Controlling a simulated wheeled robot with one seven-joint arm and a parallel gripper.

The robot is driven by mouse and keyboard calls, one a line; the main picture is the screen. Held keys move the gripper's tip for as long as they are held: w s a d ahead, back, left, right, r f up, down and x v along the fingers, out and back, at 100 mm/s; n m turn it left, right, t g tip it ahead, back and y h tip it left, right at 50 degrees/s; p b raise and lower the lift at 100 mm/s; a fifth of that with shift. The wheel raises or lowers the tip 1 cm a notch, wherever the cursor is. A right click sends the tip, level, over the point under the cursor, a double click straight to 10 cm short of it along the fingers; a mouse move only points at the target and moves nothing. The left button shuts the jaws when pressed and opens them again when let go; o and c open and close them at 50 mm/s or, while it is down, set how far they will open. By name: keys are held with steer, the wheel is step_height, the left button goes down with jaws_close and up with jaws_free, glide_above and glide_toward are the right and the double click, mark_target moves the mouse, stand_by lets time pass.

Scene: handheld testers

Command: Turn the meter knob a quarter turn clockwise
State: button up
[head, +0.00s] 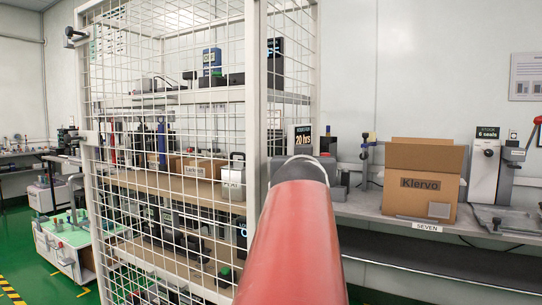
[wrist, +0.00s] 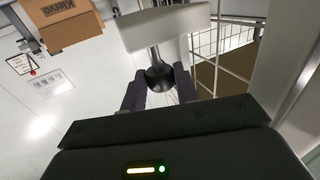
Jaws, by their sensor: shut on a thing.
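In the wrist view, my gripper (wrist: 160,74) has its two dark fingers closed around a dark rounded knob (wrist: 159,80). A metal stem (wrist: 154,54) joins the knob to a pale block (wrist: 165,27). I cannot tell from this view whether this is the meter's knob. In the head view, my red arm reaches forward and hides my gripper and what it holds.
A white wire cage (head: 170,130) with shelves of devices fills the left and centre. A bench (head: 385,208) runs right, with an open cardboard box (head: 423,182) and a tester (head: 487,170). The wrist view shows cage mesh (wrist: 232,50) at right and a box (wrist: 62,22) upper left.

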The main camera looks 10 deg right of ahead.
steer(key=shift+a+f+m+g+h, duration=0.1)
steer(key=shift+m+g+h, duration=0.4)
steer(key=shift+m+h, duration=0.6)
steer(key=o, duration=1)
steer(key=shift+c, duration=0.2)
